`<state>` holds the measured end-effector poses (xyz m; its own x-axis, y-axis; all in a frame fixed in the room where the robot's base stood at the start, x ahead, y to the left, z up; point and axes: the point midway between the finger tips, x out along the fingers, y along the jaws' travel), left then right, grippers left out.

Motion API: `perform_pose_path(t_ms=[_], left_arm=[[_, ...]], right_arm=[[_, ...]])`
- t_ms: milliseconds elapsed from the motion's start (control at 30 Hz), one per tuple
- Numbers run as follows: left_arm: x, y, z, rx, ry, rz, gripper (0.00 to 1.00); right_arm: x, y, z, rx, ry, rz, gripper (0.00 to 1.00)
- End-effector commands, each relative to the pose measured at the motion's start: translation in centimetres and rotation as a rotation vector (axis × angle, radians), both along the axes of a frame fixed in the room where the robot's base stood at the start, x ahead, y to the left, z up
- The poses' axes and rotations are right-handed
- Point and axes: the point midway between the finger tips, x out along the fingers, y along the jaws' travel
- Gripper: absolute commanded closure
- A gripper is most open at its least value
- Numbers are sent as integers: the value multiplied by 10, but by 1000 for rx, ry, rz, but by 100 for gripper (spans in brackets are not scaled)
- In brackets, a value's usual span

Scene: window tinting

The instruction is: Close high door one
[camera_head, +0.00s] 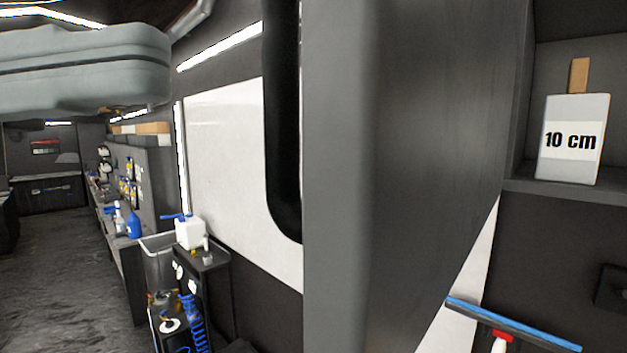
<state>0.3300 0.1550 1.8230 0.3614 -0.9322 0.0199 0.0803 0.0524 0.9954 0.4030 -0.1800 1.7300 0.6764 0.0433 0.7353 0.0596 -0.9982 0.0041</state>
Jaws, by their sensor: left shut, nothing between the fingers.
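High door one appears to be the large grey panel (430,150) filling the middle of the view. It stands open, swung out toward me, beside an open cabinet (560,190) at right. A black bar (284,130) with a rounded lower end shows along the panel's left edge; I cannot tell whether it is a handle on its outer face. My right gripper is not in view.
A white box marked 10 cm (572,140) with a wooden piece stands on the cabinet shelf (570,190). A blue-edged squeegee (515,325) is below. A cart (188,290) with a white jug stands left of centre. The floor (60,270) at left is clear.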

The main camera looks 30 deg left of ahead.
Motion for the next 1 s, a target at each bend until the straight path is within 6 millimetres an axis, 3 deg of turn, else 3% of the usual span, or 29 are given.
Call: perform_pose_path(t_ms=[33, 100, 233, 367, 467, 800, 1000], left_arm=[[-11, 9, -2, 23, -35, 55, 100], [-22, 16, 2, 53, -73, 110, 100], [-24, 25, 4, 59, -79, 145, 100], [-23, 22, 6, 58, -78, 140, 100], [-19, 13, 6, 58, -79, 137, 100], [11, -43, 7, 56, -78, 132, 100], [22, -61, 6, 56, -78, 135, 100]], right_arm=[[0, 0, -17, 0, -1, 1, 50], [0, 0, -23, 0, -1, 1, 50], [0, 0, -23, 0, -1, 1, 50], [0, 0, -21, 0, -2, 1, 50], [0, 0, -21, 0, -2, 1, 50], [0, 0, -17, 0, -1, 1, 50], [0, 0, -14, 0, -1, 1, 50]])
